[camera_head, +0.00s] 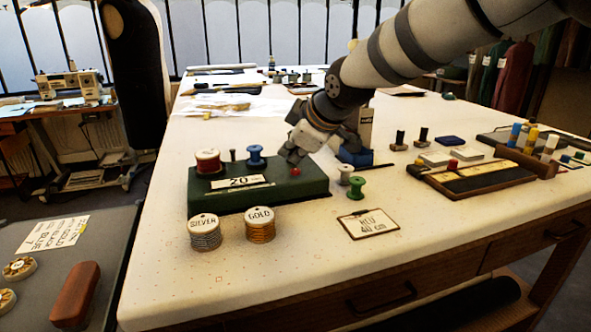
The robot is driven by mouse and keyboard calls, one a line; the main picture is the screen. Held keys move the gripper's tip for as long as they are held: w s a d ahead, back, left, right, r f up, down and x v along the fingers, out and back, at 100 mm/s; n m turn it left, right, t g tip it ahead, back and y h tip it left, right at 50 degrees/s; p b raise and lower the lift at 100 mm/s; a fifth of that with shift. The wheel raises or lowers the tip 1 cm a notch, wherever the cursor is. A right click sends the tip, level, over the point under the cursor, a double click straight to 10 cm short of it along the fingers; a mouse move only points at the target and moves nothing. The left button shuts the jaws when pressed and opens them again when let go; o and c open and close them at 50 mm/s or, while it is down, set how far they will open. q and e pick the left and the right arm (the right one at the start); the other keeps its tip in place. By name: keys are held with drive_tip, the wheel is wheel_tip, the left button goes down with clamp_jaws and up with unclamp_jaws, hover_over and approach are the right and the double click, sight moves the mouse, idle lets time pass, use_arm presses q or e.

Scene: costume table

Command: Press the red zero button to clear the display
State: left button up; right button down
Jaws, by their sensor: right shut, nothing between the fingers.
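A dark green box (225,194) stands on the white table, with a white plate (245,181) reading about "20" on its front part. The small red button (295,171) is on the box top near its right end. A red spool (208,161) and a blue spool (256,156) sit at the back of the box top, with a small dark peg between them. My right gripper (290,158) is shut and empty, pointing down just above and behind the red button; I cannot tell if it touches it. My left gripper is out of view.
Silver (204,231) and gold (260,226) stacks stand before the box. A green spool (356,188) and a "BLU 40 cm" card (369,224) lie to its right. A blue-based device (357,153) stands close behind my gripper. A wooden tray (472,175) is further right.

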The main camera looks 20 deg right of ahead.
sight(293, 171)
drive_tip(key=shift+f, duration=0.15)
idle(0.7)
drive_tip(key=shift+f, duration=0.3)
drive_tip(key=shift+f, duration=0.5)
idle(0.7)
drive_tip(key=shift+r, duration=0.9)
drive_tip(key=shift+r, duration=2.55)
